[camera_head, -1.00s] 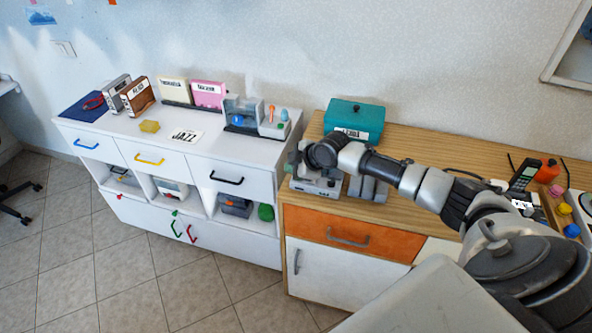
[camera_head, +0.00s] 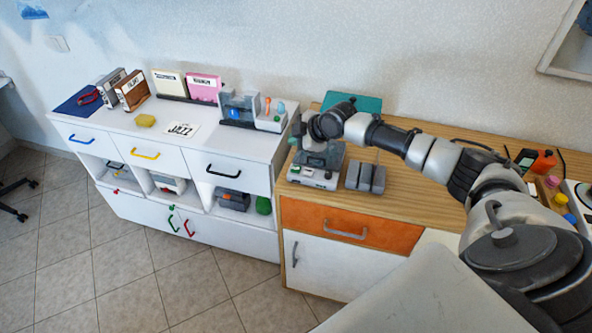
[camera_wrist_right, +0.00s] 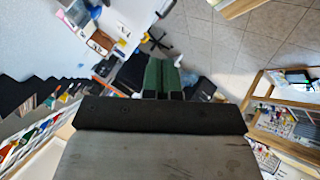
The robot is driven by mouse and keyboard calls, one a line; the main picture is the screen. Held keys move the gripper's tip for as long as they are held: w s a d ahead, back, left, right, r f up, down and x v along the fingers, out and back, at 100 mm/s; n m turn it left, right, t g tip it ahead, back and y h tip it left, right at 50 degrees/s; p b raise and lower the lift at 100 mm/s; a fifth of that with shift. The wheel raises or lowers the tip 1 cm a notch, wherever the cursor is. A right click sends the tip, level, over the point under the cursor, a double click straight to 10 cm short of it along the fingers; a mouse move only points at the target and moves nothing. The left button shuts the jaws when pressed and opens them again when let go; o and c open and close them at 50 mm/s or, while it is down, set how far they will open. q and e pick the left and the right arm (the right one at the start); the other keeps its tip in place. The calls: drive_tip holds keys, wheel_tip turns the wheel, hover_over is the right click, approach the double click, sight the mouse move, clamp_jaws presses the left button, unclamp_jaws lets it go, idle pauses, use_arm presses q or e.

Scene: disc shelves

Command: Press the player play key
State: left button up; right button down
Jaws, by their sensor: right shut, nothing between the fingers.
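The player (camera_head: 318,172), a light grey box with a dark top and a small green mark on its front, sits at the left end of the wooden counter (camera_head: 420,192). I cannot make out which mark is its play key. My right gripper (camera_head: 293,141) is over the player's back left part, pointing down and left, and hides some of it. I cannot tell whether it touches. In the right wrist view its two green fingers (camera_wrist_right: 162,78) are together and hold nothing. My left gripper is out of view.
A dark grey two-part block (camera_head: 365,177) stands right of the player. A teal box (camera_head: 362,103) is behind my arm. The white cabinet (camera_head: 225,142) to the left holds boxes, a sponge and a JAZZ card. Bottles and colored pieces are at the counter's right.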

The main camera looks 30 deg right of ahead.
sight(296, 170)
wheel_tip(296, 170, down, 7)
drive_tip(key=b, duration=0.5)
drive_tip(key=shift+f, duration=0.2)
drive_tip(key=shift+f, duration=0.15)
idle(1.5)
drive_tip(key=shift+f+b, duration=0.25)
drive_tip(key=shift+b, duration=0.1)
drive_tip(key=shift+f+b, duration=0.3)
drive_tip(key=shift+f, duration=0.15)
idle(0.4)
drive_tip(key=shift+r, duration=0.15)
idle(0.3)
drive_tip(key=shift+r+p, duration=0.65)
drive_tip(key=shift+r, duration=0.05)
drive_tip(key=shift+r, duration=0.1)
wheel_tip(296, 170, up, 5)
drive_tip(key=p, duration=0.4)
